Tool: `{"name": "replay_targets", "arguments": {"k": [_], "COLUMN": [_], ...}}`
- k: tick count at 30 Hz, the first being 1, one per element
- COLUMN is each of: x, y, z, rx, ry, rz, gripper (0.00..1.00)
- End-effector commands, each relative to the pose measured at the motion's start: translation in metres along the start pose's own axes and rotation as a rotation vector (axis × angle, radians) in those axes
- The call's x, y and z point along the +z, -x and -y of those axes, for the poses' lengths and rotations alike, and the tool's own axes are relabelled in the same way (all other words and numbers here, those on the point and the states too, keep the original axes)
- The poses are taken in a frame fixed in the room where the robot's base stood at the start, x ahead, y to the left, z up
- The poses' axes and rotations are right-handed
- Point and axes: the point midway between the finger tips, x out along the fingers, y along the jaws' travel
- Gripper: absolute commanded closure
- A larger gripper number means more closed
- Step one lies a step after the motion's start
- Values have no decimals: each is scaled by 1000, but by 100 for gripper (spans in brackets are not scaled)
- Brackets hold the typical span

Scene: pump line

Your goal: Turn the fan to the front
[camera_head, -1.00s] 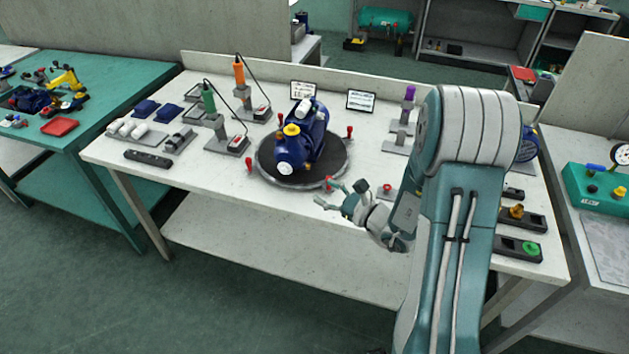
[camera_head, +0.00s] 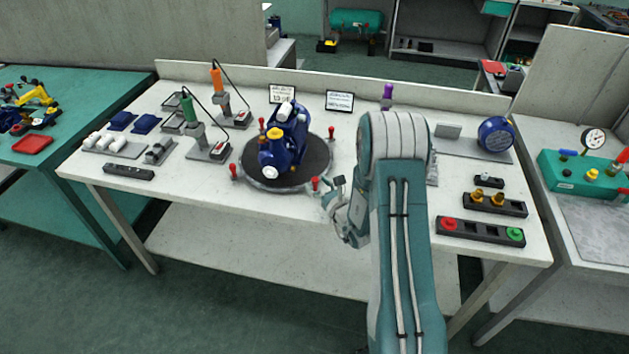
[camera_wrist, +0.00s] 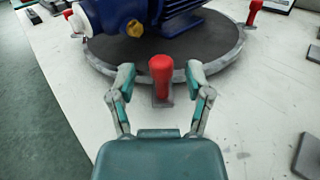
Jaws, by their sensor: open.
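A blue pump-and-motor unit (camera_head: 291,143) with a yellow cap sits on a round dark turntable (camera_head: 318,160) with red upright handles around its rim. Its pale round port faces the front of the bench. I cannot make out the fan itself. In the wrist view, the unit's blue body (camera_wrist: 115,12) and ribbed motor part show at the top, cut off by the frame. My gripper (camera_head: 331,194) is at the turntable's front-right rim. In the wrist view, my gripper (camera_wrist: 160,82) is open, with one red handle (camera_wrist: 160,68) between its fingertips, apart from both.
Green (camera_head: 190,108) and orange (camera_head: 216,80) tools stand on holders left of the turntable. Two small signs stand behind it.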

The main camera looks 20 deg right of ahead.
Motion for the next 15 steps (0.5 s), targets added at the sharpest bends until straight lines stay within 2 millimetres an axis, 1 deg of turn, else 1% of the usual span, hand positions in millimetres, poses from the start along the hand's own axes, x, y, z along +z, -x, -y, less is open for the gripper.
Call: {"name": "replay_targets", "arguments": {"k": [1,4,13,14,15], "x": [0,0,0,0,0], "y": [-6,-14,-18,-18,-18], "z": [0,1,0,0,0], "rx": [0,-1,-1,-1,-1], "ry": [0,-1,-1,-1,-1], "rz": [1,0,0,0,0], "gripper": [35,35,35,40,57]}}
